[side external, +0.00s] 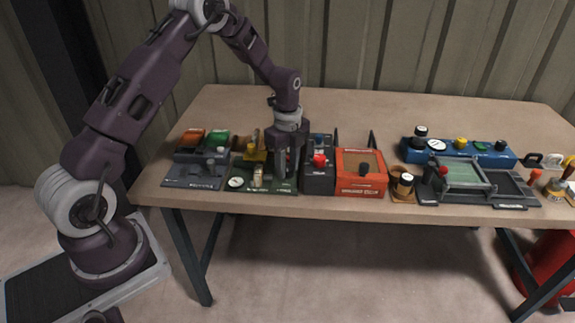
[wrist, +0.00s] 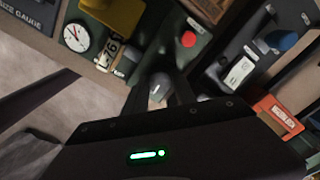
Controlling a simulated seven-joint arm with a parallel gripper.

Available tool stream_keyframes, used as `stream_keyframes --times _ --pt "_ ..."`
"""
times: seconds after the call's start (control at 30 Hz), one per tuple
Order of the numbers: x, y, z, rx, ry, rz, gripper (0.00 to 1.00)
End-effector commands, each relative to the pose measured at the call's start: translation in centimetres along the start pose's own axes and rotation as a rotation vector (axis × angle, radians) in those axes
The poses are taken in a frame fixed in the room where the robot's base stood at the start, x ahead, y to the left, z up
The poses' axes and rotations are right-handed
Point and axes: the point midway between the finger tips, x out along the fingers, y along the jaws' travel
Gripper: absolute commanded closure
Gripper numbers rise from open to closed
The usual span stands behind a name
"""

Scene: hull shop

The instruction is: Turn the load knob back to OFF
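A grey knob (wrist: 158,86) with a pale mark on top shows between the fingers of my gripper (wrist: 158,92) in the wrist view. It sits on the green panel (wrist: 88,14), which also shows in the side view (side external: 262,188). My gripper (side external: 286,176) points down low over this panel's right part. Its fingers are apart on either side of the knob, and I see no clear contact. The knob is hidden behind the fingers in the side view. Any OFF mark and the knob's pointer angle are not readable.
Beside the knob are a white dial gauge (wrist: 76,38), a number counter (wrist: 108,54), a yellow part (wrist: 118,14) and a red button (wrist: 189,39). A dark box with a red knob (side external: 319,160) and an orange box (side external: 361,188) stand close on the right.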

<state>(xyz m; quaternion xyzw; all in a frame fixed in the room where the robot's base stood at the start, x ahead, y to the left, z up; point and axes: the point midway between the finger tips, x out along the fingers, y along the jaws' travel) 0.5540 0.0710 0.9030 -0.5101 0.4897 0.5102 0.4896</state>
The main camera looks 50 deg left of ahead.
Motion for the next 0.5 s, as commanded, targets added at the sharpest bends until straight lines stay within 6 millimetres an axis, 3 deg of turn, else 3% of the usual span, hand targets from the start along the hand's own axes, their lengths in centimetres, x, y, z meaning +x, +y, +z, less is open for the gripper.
stream_keyframes --times 0.03,0.1,0.5 --pt "-0.02 0.0 0.0 0.0 0.0 0.0 0.87" --pt "-0.03 0.0 -0.01 0.0 0.0 0.0 1.0" --pt "-0.06 -0.01 -0.01 -0.075 0.0 -0.001 1.0"
